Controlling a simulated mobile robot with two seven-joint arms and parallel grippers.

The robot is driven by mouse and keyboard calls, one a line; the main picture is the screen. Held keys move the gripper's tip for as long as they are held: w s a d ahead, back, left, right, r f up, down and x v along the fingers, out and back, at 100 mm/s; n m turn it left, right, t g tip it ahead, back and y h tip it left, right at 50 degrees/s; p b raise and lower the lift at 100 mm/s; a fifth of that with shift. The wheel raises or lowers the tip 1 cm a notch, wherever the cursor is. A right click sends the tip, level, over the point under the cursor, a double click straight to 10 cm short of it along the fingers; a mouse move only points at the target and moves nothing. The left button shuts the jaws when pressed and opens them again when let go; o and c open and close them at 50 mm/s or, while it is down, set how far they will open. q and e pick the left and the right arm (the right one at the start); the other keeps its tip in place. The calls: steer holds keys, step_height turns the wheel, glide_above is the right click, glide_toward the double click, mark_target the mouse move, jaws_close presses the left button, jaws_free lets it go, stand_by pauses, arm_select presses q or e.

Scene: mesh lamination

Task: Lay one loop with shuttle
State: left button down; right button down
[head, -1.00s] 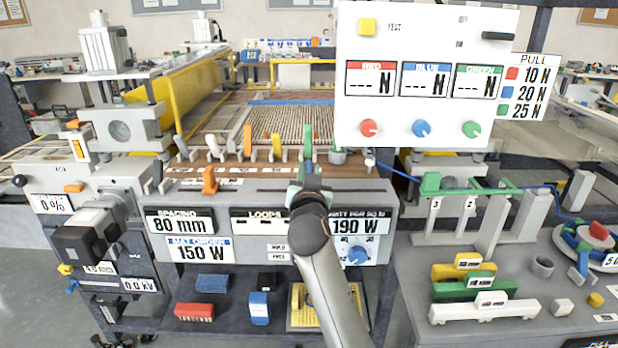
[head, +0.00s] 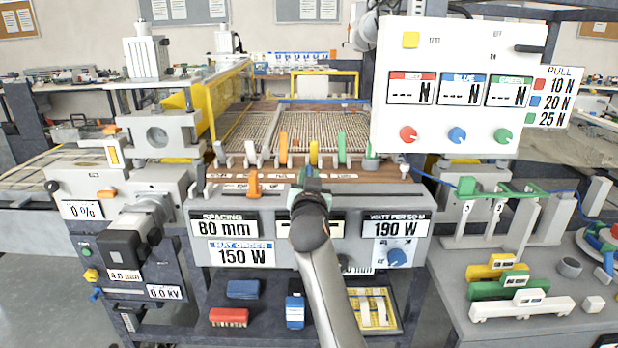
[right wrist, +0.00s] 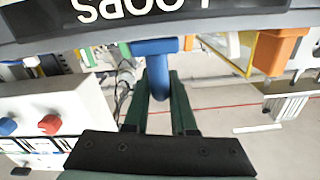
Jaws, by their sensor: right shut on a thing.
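My right gripper (head: 310,184) is at the front edge of the machine, in front of the loops display. In the right wrist view its dark green fingers (right wrist: 168,105) are shut on a blue handle (right wrist: 155,48), a crossbar with a rounded stem. In the head view only a little blue shows past the fingers, and I cannot tell whether this handle is the shuttle. An orange handle (head: 254,183) of similar shape is to its left. The mesh bed (head: 255,125) with its pale cords lies behind. My left gripper is out of view.
Orange (head: 283,148), yellow (head: 313,152) and green (head: 342,148) upright pegs stand behind my right gripper. A white pull panel (head: 455,125) rises at the right. A grey bench (head: 465,333) with coloured blocks stands at lower right.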

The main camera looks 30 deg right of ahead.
steer(key=shift+w+a+r, duration=0.1)
steer(key=shift+a+r, duration=0.15)
steer(key=c, duration=1.2)
jaws_free()
steer(key=o, duration=0.4)
steer(key=shift+w+a+f, duration=0.1)
steer(key=shift+w, duration=0.05)
steer(key=shift+o, duration=0.2)
steer(key=shift+f, duration=0.1)
